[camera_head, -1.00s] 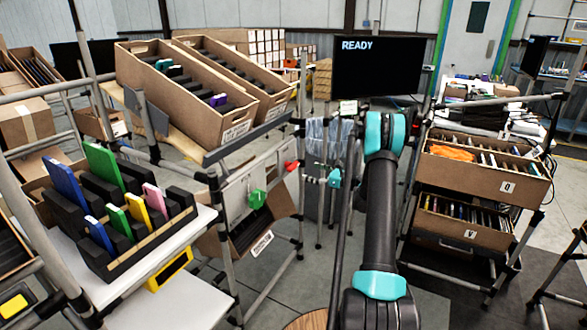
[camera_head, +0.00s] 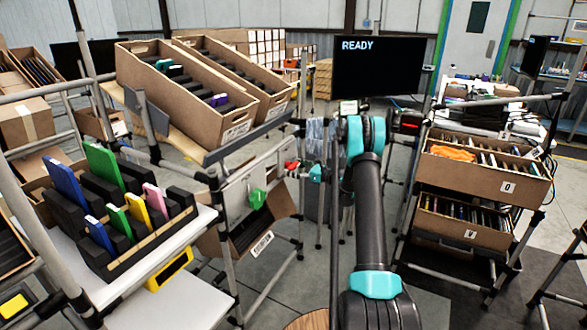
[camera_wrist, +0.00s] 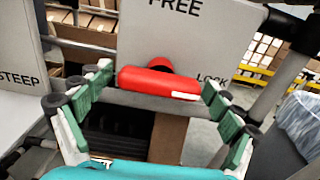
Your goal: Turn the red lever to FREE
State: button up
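The red lever (camera_wrist: 158,81) lies roughly level in the wrist view, its white-marked end towards the word LOCK at the right. The word FREE (camera_wrist: 175,5) is above it on the pale panel (camera_wrist: 205,40). My gripper (camera_wrist: 155,95) is open, with one green-padded finger on each side of the lever; I see no clear contact.
A sloped rack with long cartons (camera_head: 170,90) stands above. A box (camera_wrist: 180,135) is under the lever. The screen (camera_head: 380,68) reads READY.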

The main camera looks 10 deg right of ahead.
jog(key=c, duration=0.9)
jog(key=shift+n, duration=0.3)
jog(key=n, duration=0.3)
jog(key=shift+n, duration=0.4)
jog(key=n, duration=0.4)
jog(key=shift+n, duration=0.3)
jog(key=n, duration=0.4)
jog(key=shift+n, duration=2.5)
